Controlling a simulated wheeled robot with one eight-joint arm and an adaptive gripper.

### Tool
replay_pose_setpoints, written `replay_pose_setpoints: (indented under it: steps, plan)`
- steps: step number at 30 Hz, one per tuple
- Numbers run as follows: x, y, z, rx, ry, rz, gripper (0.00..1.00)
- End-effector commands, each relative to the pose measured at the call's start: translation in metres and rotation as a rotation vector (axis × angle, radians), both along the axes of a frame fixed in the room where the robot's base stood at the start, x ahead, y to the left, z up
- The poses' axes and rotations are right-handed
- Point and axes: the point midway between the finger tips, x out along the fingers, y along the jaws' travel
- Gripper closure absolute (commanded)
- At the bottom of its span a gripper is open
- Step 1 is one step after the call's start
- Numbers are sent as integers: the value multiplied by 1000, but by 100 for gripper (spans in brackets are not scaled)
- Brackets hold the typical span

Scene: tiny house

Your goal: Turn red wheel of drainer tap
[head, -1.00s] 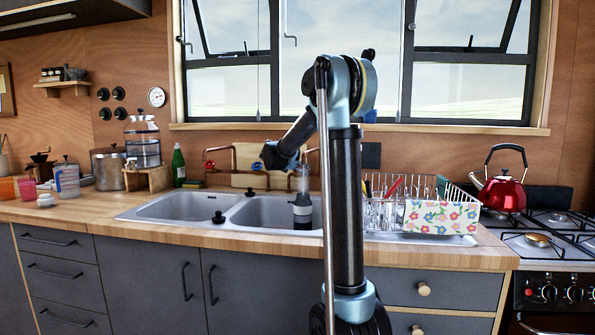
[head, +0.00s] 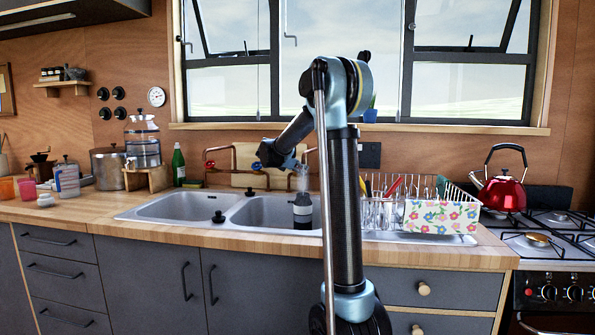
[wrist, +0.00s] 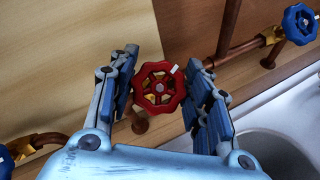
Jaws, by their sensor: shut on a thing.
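The red wheel (wrist: 158,87) is a small spoked handle on a copper pipe at the wooden wall. In the wrist view it sits between the two blue-padded fingers of my gripper (wrist: 163,62), one on each side. My gripper is shut on the wheel. A white mark shows on the wheel's upper right rim. In the head view my forearm reaches toward the pipes behind the sink, and the grip itself is hard to make out.
A blue wheel (wrist: 300,22) is on the pipe at upper right, and another blue wheel (wrist: 6,160) at lower left. The double sink (head: 180,207) lies below. A dish rack (head: 440,216) stands to the right, with a red kettle (head: 500,190) beyond on the stove.

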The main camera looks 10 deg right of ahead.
Motion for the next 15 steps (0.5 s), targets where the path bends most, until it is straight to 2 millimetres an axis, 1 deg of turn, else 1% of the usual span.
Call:
replay_pose_setpoints:
  steps: [15]
  plan:
    - [-1, -1, 0, 210, -68, -297, 79]
